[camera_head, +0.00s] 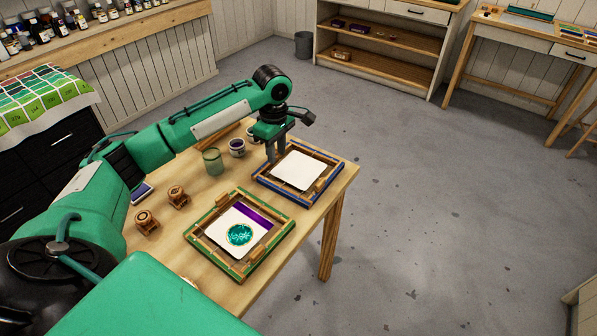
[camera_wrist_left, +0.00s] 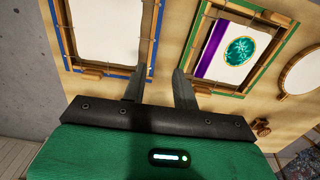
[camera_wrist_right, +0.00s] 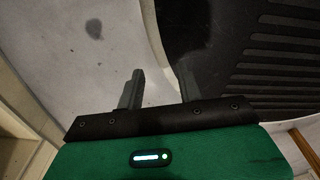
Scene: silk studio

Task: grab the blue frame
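The blue frame (camera_head: 326,191) lies on the wooden table at its far right corner, with a blank white panel (camera_head: 299,171) inside it. It also shows at the upper left of the left wrist view (camera_wrist_left: 68,42). My left gripper (camera_head: 276,155) is above the blue frame's far left side, pointing down. Its fingers (camera_wrist_left: 158,85) are apart with nothing between them, and I cannot tell whether they touch the frame. My right gripper (camera_wrist_right: 160,85) is open and empty, away from the table in the right wrist view.
A green frame (camera_head: 275,245) with a purple band and teal emblem lies nearer on the table. A green jar (camera_head: 213,161), a small purple-topped pot (camera_head: 237,147) and wooden stamps (camera_head: 178,196) stand to the left. The floor (camera_head: 420,200) right of the table is clear.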

